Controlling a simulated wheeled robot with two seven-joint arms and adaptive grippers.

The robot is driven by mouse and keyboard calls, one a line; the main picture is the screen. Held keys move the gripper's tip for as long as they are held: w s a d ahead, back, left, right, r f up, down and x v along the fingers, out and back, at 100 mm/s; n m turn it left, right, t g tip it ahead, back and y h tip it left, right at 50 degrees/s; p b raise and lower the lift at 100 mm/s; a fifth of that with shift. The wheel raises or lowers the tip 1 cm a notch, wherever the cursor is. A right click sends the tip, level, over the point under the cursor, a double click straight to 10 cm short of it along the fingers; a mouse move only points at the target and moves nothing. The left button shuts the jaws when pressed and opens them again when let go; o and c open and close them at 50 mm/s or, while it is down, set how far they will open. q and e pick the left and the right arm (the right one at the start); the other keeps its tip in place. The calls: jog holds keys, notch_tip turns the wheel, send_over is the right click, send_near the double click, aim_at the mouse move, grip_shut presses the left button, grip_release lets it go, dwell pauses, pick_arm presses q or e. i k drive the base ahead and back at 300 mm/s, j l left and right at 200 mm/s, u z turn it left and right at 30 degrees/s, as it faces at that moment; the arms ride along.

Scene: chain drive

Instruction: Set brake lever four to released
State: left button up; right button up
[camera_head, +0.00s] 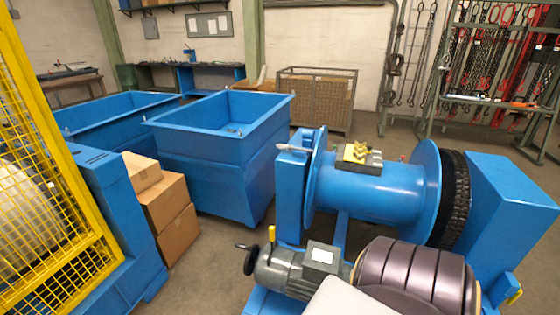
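No lever carries a number that I can read, so I cannot tell which one is brake lever four. A yellow handle (514,296) shows low on the blue housing at the right edge. A grey rod (290,148) sticks out at the winch's left side. The blue winch drum (368,196) carries a yellow and grey box (358,156) on top.
A yellow mesh guard (50,170) stands at the left. Cardboard boxes (172,205) stack beside a blue bin (215,150). A chain rack (480,80) stands behind. Floor shows between bin and winch.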

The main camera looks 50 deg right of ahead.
aim_at(272, 233)
jog(key=i+z, duration=0.2)
jog(key=z, duration=0.25)
jog(key=i+z, duration=0.15)
jog(key=z, duration=0.25)
jog(key=i+z, duration=0.15)
jog(key=z, duration=0.2)
jog(key=i+z, duration=0.2)
jog(key=z, duration=0.15)
jog(key=i+z, duration=0.15)
jog(key=z, duration=0.2)
jog(key=k+l+u, duration=0.1)
jog(key=l, duration=0.3)
